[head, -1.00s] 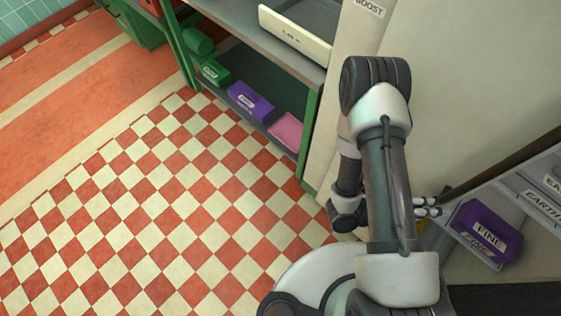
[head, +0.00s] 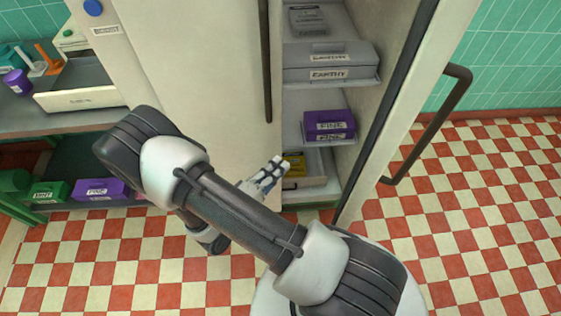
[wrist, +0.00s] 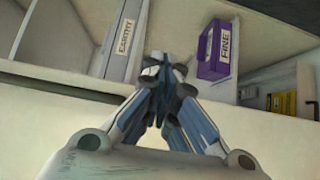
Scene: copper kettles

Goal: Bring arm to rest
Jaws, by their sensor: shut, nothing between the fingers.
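My gripper (head: 272,170) is shut and empty. In the head view it is in front of the open cabinet, just left of the lower shelves, with my arm stretched across the picture. In the wrist view my gripper (wrist: 165,75) has its fingertips together, with the cabinet shelves beyond. The fingers appear apart from the purple box labelled FINE (head: 329,124), which also shows in the wrist view (wrist: 217,50).
The cabinet door (head: 408,90) stands open to the right, its dark handle (head: 432,125) sticking out. A grey box labelled EARTHY (head: 328,75) is on an upper shelf, a yellow box (head: 293,165) lower down. A workbench (head: 30,120) is at left. Checkered floor is clear at right.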

